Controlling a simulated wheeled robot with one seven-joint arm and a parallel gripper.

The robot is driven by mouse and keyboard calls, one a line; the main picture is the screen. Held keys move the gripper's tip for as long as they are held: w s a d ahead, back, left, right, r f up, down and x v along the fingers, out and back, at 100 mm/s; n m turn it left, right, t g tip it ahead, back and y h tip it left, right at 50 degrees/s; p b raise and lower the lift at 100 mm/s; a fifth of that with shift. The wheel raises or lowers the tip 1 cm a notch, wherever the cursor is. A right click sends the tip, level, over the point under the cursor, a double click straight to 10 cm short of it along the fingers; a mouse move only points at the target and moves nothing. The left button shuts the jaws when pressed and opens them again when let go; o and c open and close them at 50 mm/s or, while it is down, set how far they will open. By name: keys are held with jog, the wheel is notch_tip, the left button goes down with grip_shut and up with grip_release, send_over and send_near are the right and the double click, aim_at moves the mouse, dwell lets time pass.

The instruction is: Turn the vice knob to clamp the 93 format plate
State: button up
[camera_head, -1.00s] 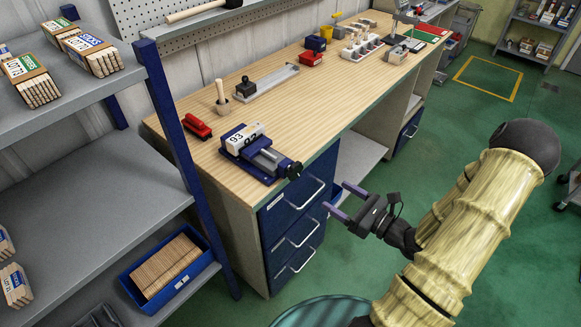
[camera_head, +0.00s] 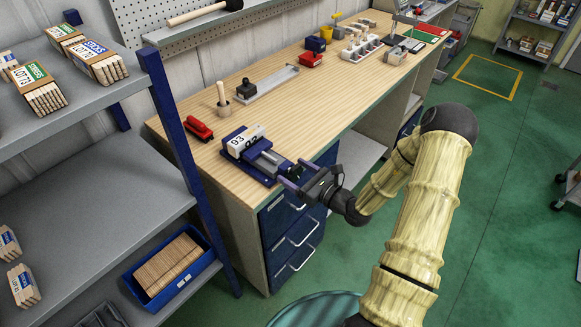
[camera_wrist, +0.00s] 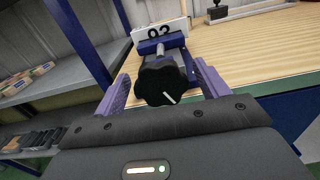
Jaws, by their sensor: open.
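The blue vice (camera_head: 258,158) stands on the workbench near its front left edge. The white format plate (camera_head: 245,139), marked 93, stands upright at the vice's far end; its face also shows in the wrist view (camera_wrist: 158,31). The black vice knob (camera_wrist: 161,84) has a white mark and faces me in the wrist view. My gripper (camera_head: 286,176) is at the bench edge, in line with the knob. Its two purple fingers (camera_wrist: 162,88) are open, one on each side of the knob. I cannot tell whether they touch it.
The wooden bench top (camera_head: 320,90) is mostly clear right of the vice. A red stapler-like tool (camera_head: 199,130) and a wooden-handled stamp (camera_head: 222,94) stand behind the vice. A blue shelf post (camera_head: 185,150) rises left of the bench. Blue drawers (camera_head: 290,235) lie below.

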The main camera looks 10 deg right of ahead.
jog(key=shift+x, duration=1.1)
jog(key=shift+c, duration=0.3)
jog(key=c, duration=0.9)
jog(key=shift+r+m+p, duration=0.1)
jog(key=shift+m+p, duration=0.4)
jog(key=shift+p, duration=0.15)
jog(key=shift+m, duration=0.3)
jog(key=o, duration=1)
jog(key=shift+c, duration=0.2)
